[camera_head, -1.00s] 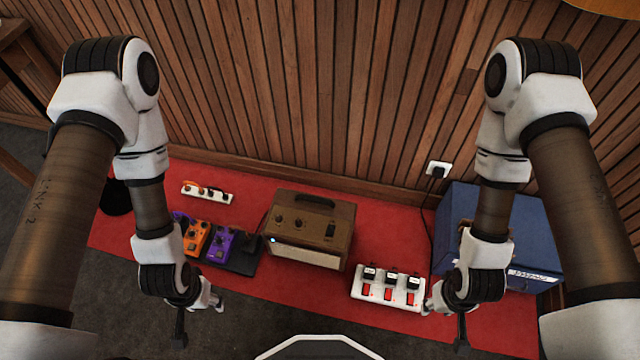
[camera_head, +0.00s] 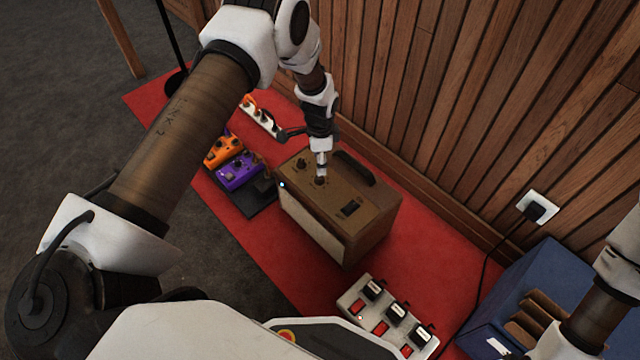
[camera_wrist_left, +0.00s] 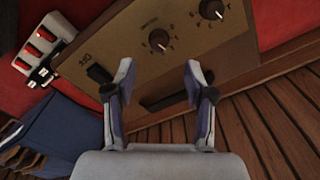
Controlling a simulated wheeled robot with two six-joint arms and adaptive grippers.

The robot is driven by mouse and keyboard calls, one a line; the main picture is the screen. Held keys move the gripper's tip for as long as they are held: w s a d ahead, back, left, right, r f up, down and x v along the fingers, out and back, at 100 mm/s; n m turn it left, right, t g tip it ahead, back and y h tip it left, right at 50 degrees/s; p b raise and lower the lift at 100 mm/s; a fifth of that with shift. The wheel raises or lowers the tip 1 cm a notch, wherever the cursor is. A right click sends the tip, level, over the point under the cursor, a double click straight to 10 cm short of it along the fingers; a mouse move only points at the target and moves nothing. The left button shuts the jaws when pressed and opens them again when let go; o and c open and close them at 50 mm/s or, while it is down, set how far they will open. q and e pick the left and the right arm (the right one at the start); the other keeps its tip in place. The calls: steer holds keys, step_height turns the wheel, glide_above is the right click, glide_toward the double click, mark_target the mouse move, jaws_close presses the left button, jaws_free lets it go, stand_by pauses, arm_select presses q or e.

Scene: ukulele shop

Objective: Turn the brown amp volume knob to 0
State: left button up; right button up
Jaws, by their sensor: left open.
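The brown amp (camera_head: 375,225) stands on the red carpet; its top panel also fills the wrist view (camera_wrist_left: 120,35). Two dark knobs with light pointers sit on the panel: one near the middle (camera_wrist_left: 158,38) and one farther right (camera_wrist_left: 211,9). Their labels are too small to read surely. My left gripper (camera_head: 321,172) points down over the amp's top, close to the middle knob. In the wrist view its two fingers (camera_wrist_left: 159,76) are spread, with nothing between them, and the middle knob lies just beyond the gap. My right gripper is out of view.
The amp also has a dark switch (camera_head: 349,209) and a carry handle (camera_head: 356,167). Orange (camera_head: 223,151) and purple (camera_head: 240,171) pedals lie left, a white footswitch (camera_head: 385,315) in front, a blue case (camera_head: 530,285) right. The slatted wall (camera_head: 450,120) rises behind.

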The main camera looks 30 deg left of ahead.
mark_target(320, 177)
arm_select(q)
step_height(320, 177, down, 7)
steer(key=shift+s+r+b, duration=0.1)
steer(key=shift+b, duration=1.1)
jaws_close()
